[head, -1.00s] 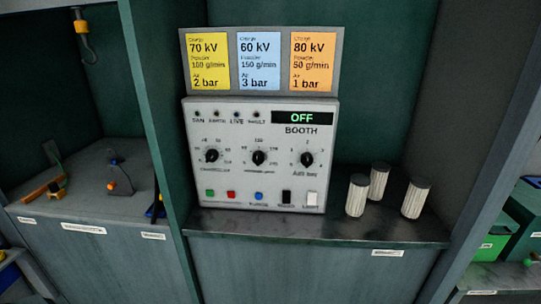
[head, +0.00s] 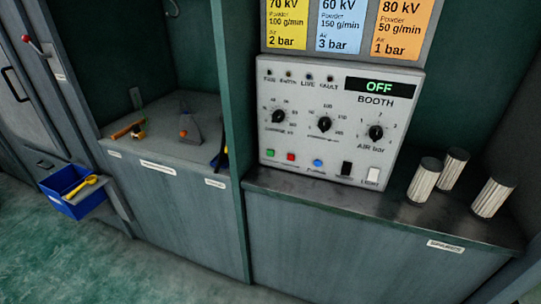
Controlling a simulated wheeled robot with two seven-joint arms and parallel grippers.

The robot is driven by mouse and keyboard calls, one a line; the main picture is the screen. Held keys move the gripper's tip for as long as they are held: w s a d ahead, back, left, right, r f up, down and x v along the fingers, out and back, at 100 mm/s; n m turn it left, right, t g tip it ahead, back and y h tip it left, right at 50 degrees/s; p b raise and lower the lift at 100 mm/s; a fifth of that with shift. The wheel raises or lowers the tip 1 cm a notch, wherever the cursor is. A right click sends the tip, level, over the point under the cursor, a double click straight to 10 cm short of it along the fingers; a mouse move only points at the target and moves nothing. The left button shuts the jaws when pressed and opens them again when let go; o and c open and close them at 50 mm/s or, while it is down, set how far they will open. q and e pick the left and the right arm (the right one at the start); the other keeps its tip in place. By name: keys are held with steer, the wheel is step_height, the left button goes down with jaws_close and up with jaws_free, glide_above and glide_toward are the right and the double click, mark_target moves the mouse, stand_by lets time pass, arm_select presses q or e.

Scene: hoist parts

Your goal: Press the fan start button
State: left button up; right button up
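The booth control panel (head: 335,122) is a light grey box standing on the shelf at right of centre in the head view. Its display (head: 381,87) reads OFF above the word BOOTH. A row of small buttons runs along its bottom edge: a green button (head: 269,153) at the left, then a red button (head: 291,157), a blue button (head: 318,163), a black switch (head: 346,168) and a white switch (head: 373,174). The labels under the buttons are too small to read. Neither of my grippers shows in the view.
Several pale ribbed cylinders (head: 424,180) stand on the shelf right of the panel. Yellow, blue and orange setting cards (head: 343,27) hang above it. A vertical divider (head: 236,150) separates the left bay. A blue bin (head: 73,190) juts out at lower left. The green floor (head: 90,260) there is clear.

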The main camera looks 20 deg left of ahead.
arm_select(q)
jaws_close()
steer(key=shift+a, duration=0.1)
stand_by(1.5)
